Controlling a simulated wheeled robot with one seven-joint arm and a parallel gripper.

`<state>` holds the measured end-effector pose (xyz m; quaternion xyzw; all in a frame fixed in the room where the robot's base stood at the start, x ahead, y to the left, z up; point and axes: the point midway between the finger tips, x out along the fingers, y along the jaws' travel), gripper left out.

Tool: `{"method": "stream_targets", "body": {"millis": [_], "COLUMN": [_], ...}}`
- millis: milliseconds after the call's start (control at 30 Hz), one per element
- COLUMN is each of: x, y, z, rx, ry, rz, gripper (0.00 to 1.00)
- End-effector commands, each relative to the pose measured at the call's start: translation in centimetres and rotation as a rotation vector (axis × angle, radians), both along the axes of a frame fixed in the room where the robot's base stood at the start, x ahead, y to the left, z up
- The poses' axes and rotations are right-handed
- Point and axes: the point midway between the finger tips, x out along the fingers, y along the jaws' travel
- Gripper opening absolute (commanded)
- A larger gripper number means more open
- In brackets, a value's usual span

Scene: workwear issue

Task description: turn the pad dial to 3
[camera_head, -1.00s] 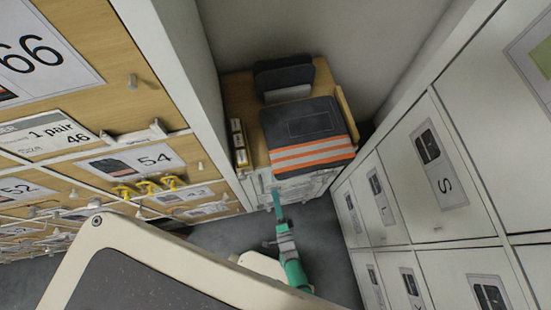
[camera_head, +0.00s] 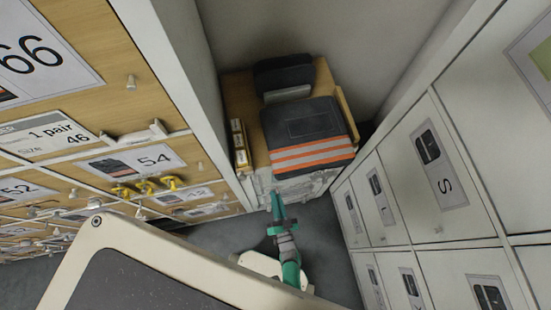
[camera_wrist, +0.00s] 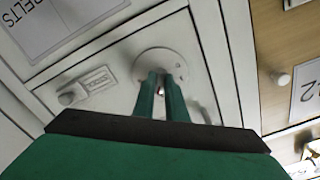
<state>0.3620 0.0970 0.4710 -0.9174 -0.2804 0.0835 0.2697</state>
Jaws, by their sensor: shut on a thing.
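The pad dial (camera_wrist: 158,55) is a round pale disc on a white panel, at the upper middle of the wrist view. My gripper (camera_wrist: 162,76) has its green fingers close together on the dial, shut on its middle part. The fingers hide that part, and I cannot read any number or the dial's setting. In the head view, my gripper (camera_head: 277,196) reaches the front of the low cabinet under the folded garment; the dial cannot be made out there.
A dark folded garment with orange stripes (camera_head: 308,135) lies on the cabinet top. Wooden drawers (camera_head: 130,165) with labels line the left, and white lockers (camera_head: 440,180) line the right. A label plate (camera_wrist: 90,84) sits beside the dial. Grey floor (camera_head: 335,235) is free between.

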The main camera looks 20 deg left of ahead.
Motion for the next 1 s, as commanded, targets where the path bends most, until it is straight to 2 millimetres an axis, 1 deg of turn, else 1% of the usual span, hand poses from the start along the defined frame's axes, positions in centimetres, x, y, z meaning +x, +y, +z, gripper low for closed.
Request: {"method": "stream_targets", "body": {"millis": [200, 400, 967, 1000], "x": [0.20, 0.21, 0.23, 0.24], "y": [-0.14, -0.10, -0.04, -0.04], "z": [0.11, 0.15, 0.25, 0.26], "rx": [-0.103, -0.159, -0.181, -0.181], "ry": [-0.074, -0.113, -0.132, -0.132], "rz": [-0.006, -0.005, -0.004, -0.004], "gripper": [0.00, 0.00, 0.00, 0.16]}}
